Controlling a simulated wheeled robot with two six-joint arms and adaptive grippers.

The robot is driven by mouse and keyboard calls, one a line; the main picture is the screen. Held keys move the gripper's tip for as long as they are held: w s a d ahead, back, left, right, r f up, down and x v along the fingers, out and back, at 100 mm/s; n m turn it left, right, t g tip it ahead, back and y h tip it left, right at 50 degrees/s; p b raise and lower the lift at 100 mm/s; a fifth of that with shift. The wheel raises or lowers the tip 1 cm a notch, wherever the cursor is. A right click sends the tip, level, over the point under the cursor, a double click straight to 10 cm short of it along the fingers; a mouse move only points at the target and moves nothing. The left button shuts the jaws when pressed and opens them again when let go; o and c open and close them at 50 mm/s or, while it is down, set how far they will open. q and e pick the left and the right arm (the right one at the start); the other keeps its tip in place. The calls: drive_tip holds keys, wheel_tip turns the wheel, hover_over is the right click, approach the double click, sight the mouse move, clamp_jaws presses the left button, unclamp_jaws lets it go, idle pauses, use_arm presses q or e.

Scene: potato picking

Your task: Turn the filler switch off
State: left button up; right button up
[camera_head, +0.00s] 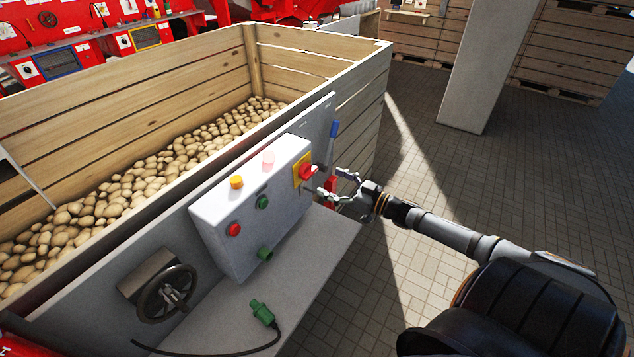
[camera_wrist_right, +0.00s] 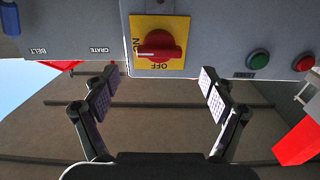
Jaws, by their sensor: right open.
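The filler switch appears to be the red rotary knob (camera_head: 306,171) on a yellow plate on the right end of the grey control box (camera_head: 215,205). In the right wrist view the knob (camera_wrist_right: 160,46) appears upside down, its bar lying across the plate. OFF is printed below it and ON at its left; its pale mark is on the ON side. My right gripper (camera_head: 334,182) is open and empty, just right of the knob. In the wrist view its fingers (camera_wrist_right: 158,95) are spread below the knob, apart from it. My left gripper is not in view.
Red and green buttons (camera_head: 233,229) sit on the box, with orange and pale red lamps on top. A blue-handled lever (camera_head: 334,129) stands behind. A handwheel (camera_head: 167,293) and a green plug (camera_head: 262,312) are nearby. A wooden crate (camera_head: 360,70) holds potatoes. The floor at right is open.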

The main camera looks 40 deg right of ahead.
sight(313, 174)
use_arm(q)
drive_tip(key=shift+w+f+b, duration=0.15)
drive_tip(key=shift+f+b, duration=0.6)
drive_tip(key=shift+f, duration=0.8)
use_arm(e)
drive_tip(key=shift+x, duration=2.75)
drive_tip(key=shift+f, duration=0.1)
drive_tip(key=c, duration=1.1)
